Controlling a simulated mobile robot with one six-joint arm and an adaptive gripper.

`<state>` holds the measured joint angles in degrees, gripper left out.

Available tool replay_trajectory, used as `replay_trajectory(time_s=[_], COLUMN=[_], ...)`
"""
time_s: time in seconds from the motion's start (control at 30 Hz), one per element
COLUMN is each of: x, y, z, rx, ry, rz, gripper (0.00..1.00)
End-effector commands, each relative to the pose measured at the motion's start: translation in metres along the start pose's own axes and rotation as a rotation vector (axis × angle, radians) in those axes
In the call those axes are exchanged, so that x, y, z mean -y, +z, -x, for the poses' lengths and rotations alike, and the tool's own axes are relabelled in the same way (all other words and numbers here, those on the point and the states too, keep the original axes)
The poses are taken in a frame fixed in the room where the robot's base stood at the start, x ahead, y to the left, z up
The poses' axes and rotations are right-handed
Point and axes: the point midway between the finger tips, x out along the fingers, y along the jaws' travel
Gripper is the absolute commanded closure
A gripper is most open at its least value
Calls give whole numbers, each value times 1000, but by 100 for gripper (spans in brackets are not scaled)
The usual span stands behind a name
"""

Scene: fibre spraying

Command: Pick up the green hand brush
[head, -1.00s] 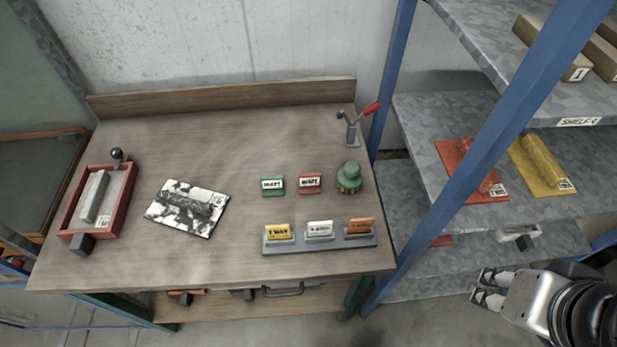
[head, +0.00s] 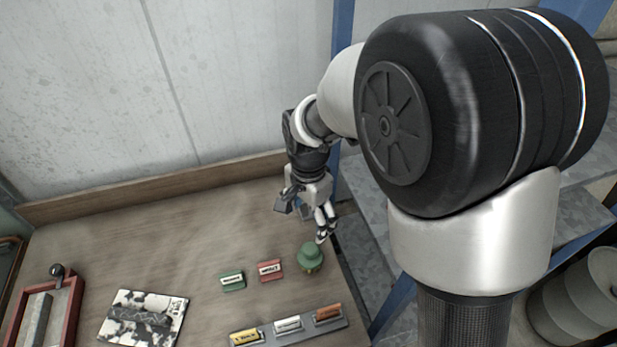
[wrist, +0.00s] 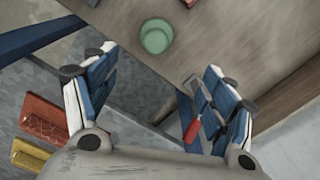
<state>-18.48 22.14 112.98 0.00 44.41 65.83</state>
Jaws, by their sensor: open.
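The green hand brush (head: 311,257) stands upright on the wooden workbench near its right edge, with a round green top and yellowish bristles below. In the wrist view its green top (wrist: 156,36) shows from above, beyond and between the fingers. My gripper (head: 326,232) is above the bench, just behind the brush in the head view, and apart from it as far as I can tell. In the wrist view my gripper (wrist: 160,75) is open, with its two blue-padded fingers spread wide and nothing between the tips.
A red-handled lever clamp (wrist: 190,130) is close to the right finger. Green (head: 232,280) and red (head: 270,270) labelled blocks stand left of the brush. A rack (head: 290,330) of coloured cards is in front. Blue-framed shelving (head: 385,300) is right of the bench.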

Motion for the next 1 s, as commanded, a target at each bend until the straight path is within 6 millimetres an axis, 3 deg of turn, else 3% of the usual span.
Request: replay_trajectory(time_s=[0.17, 0.6, 1.0], x=[2, 1, -4], y=[2, 2, 4], z=[-26, -115, -145], rx=[5, 5, 5], ry=[11, 11, 10], rz=[-18, -17, -16], gripper=[23, 23, 23])
